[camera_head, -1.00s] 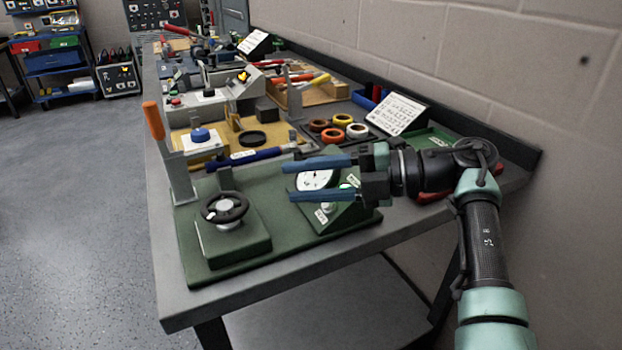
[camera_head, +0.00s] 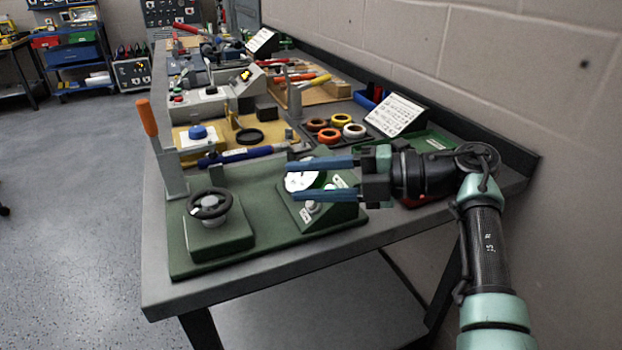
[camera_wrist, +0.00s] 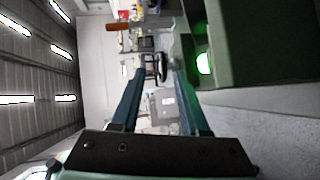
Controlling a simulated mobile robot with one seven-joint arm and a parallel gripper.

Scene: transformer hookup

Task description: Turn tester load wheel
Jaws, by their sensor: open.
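The tester is a green base (camera_head: 262,255) at the near end of the bench. Its black load wheel (camera_head: 210,204) sits on a raised green block at the left. A sloped green housing (camera_head: 335,212) at the right carries a white dial (camera_head: 303,180), partly hidden by my gripper. My gripper (camera_head: 290,181) is open and empty, its blue fingers pointing left above the housing, right of the wheel and apart from it. In the wrist view the wheel (camera_wrist: 161,68) shows beyond the fingers, between their tips. A lit green lamp (camera_wrist: 204,63) is beside the upper right finger.
An upright post with an orange lever (camera_head: 148,118) stands at the base's back left corner. A blue-handled tool (camera_head: 235,155) lies behind the tester. Coloured rings (camera_head: 342,120) and a tilted white card (camera_head: 396,115) are farther back. The wall closes the right side.

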